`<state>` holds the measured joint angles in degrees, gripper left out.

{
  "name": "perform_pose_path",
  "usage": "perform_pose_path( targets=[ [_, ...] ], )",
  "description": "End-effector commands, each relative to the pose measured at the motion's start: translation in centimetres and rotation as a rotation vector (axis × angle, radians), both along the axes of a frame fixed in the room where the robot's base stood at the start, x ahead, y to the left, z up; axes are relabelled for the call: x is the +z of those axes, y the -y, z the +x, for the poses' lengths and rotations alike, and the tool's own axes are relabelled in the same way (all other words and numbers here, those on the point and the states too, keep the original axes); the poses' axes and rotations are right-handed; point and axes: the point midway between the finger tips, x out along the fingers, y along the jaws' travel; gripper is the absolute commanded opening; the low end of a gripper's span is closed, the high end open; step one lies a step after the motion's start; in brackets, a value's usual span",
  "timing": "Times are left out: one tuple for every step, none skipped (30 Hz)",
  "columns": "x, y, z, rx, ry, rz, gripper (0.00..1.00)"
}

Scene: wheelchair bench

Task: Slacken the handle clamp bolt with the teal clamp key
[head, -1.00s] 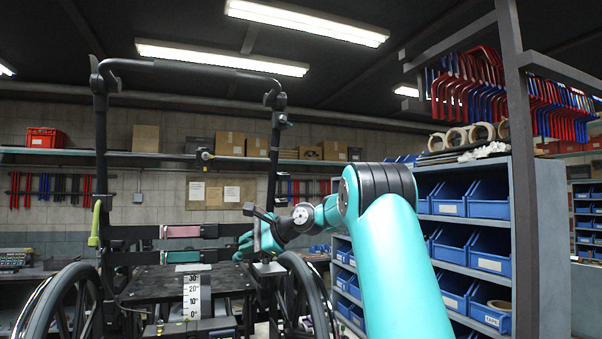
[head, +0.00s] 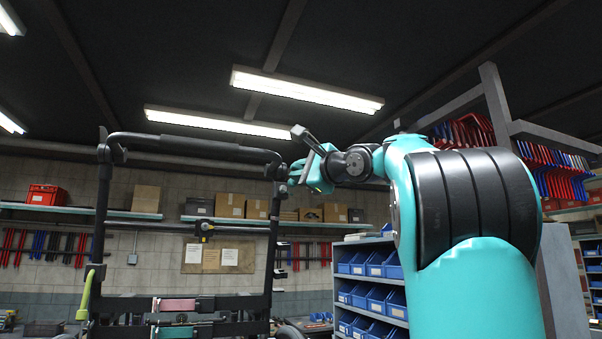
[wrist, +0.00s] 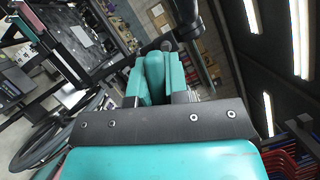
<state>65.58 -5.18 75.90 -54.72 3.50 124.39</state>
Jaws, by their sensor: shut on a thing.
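My gripper (head: 300,174) is at the right upright of the wheelchair frame, just below the push handle (head: 271,158). In the wrist view my gripper (wrist: 156,78) is shut on a teal piece, the clamp key (wrist: 153,72), which sits between its fingers. The key's working end is mostly hidden by the fingers. A small grey round part (wrist: 167,45) shows just beyond the fingertips, close to the dark handle tube (wrist: 187,14). The handle clamp bolt is too small to make out clearly, and I cannot tell whether the key touches it.
The wheelchair's left upright (head: 101,220) carries a lime-green lever (head: 86,293). A rack of blue bins (head: 372,265) stands behind my arm at right. A wall shelf (head: 225,220) holds boxes. The space above the handles is clear.

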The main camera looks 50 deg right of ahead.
Motion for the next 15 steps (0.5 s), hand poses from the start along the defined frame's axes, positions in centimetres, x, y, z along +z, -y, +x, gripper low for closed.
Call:
perform_pose_path(
  targets=[
    [0.0, 0.0, 0.0, 0.000, 0.000, 0.000, 0.00],
    [0.0, 0.0, 0.0, 0.000, 0.000, 0.000, 0.00],
    [0.0, 0.0, 0.0, 0.000, 0.000, 0.000, 0.00],
    [0.0, 0.0, 0.0, 0.001, -0.001, 0.000, 0.00],
    [0.0, 0.0, 0.0, 0.001, -0.001, 0.000, 0.00],
    [0.1, -0.1, 0.0, 0.003, 0.000, 0.000, 0.00],
    [0.1, -0.2, -0.1, 0.005, 0.001, -0.001, 0.00],
    [0.2, -0.3, -0.1, 0.008, 0.001, -0.001, 0.00],
    [0.1, -0.1, 0.1, 0.010, 0.000, 0.000, 0.00],
    [0.1, 0.0, 0.3, 0.009, 0.001, 0.000, 0.00],
    [0.1, 0.1, 0.5, 0.009, 0.001, 0.000, 0.00],
    [0.2, 0.2, 0.8, 0.012, 0.001, 0.000, 0.00],
    [0.2, 0.4, 1.0, 0.012, 0.001, 0.000, 0.00],
    [0.2, 0.5, 1.3, 0.012, 0.001, 0.000, 0.00],
    [0.2, 0.8, 1.6, 0.011, 0.000, 0.001, 0.00]
  ],
)
